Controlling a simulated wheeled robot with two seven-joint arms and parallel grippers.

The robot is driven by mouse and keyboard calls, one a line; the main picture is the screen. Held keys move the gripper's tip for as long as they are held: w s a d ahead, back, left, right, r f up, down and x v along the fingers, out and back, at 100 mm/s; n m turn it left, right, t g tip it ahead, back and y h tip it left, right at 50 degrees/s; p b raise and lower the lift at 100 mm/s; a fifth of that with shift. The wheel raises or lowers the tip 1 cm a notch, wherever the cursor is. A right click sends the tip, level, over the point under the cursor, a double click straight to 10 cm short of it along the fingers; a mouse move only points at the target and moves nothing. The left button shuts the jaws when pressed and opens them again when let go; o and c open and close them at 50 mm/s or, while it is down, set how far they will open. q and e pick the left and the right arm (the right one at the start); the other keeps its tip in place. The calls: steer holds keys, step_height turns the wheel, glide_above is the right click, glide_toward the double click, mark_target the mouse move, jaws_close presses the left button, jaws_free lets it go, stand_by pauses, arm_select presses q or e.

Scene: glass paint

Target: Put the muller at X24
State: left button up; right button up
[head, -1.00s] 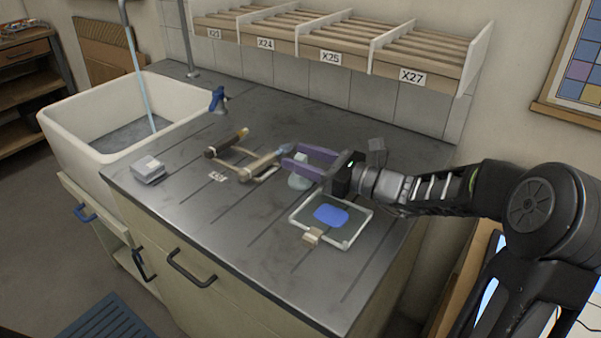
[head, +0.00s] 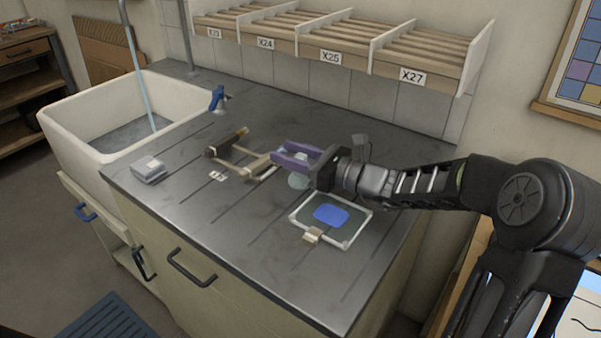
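The muller (head: 298,182) looks like the pale greenish glass piece on the worktop, just behind the framed slab; my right gripper partly covers it. My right gripper (head: 280,153) has purple fingers pointing left, spread apart with a gap between them. It appears to be over or beside the glass piece; I cannot tell its exact height. Nothing shows clearly between the fingers. The X24 label (head: 265,43) is on the front of a slatted wall-shelf compartment, between X23 and X25. That compartment looks empty. My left gripper is not in view.
A white-framed slab (head: 346,240) with a blue paint patch (head: 331,214) lies in front of the gripper. A wooden rest (head: 243,160) with a tool stands left of it. A sink (head: 70,124) is at the left. The front worktop is mostly clear.

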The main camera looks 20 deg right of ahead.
jaws_close()
steer(key=shift+r, duration=0.1)
stand_by(0.5)
step_height(320, 180, up, 10)
steer(key=p, duration=0.1)
stand_by(0.4)
stand_by(0.5)
